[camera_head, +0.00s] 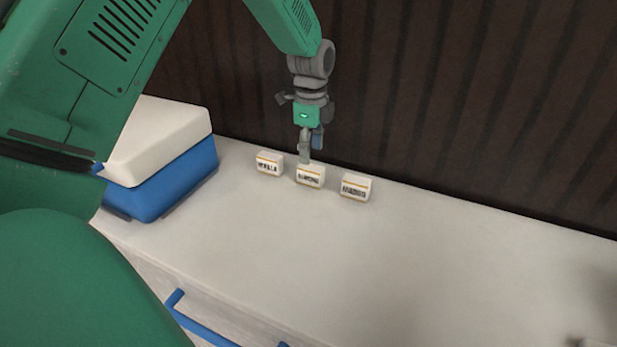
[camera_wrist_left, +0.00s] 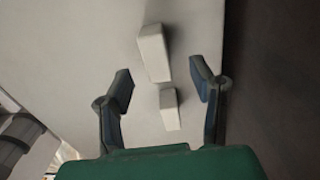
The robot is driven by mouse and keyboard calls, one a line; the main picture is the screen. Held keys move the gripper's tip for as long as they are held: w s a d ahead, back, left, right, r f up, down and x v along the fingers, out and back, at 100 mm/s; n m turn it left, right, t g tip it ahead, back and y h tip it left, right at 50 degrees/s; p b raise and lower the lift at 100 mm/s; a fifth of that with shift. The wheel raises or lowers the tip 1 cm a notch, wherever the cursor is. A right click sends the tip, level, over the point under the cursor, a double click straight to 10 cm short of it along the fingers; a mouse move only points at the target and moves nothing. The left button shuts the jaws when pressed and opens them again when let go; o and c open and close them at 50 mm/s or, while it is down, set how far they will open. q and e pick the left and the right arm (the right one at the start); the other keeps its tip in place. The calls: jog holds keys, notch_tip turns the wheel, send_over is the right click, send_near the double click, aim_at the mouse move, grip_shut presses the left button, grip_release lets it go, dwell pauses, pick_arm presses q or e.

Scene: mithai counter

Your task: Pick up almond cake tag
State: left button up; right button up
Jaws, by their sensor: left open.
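Three small white tags with dark lettering and a yellowish line stand in a row on the white counter: a left tag (camera_head: 269,164), a middle tag (camera_head: 311,176) and a right tag (camera_head: 356,188). The lettering is too small for me to tell surely which is the almond cake tag. My left gripper (camera_head: 305,152) points down at the middle tag, one finger overlapping its top edge. In the left wrist view the gripper (camera_wrist_left: 161,72) is open. One tag (camera_wrist_left: 169,109) shows between its fingers and another (camera_wrist_left: 153,53) just beyond. Contact cannot be told. My right gripper is not in view.
A blue box with a white lid (camera_head: 180,175) stands left of the tags. A dark ribbed wall (camera_head: 450,110) rises close behind them.

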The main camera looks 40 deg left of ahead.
aim_at(312, 167)
pick_arm(q)
jog(key=shift+d+f, duration=0.2)
jog(key=shift+f, duration=0.6)
jog(key=shift+d+f, duration=0.5)
jog(key=shift+d, duration=0.1)
jog(key=shift+s+f, duration=0.1)
jog(key=shift+f, duration=0.25)
jog(key=f, duration=0.1)
jog(key=a+f, duration=0.1)
jog(key=f, duration=0.2)
jog(key=shift+s+a, duration=0.1)
jog(key=shift+a, duration=0.15)
jog(key=shift+a+f, duration=0.2)
jog(key=shift+f, duration=0.1)
jog(key=shift+d+r, duration=0.25)
jog(key=shift+d, duration=0.2)
jog(key=c, duration=1)
jog(key=shift+d, duration=0.1)
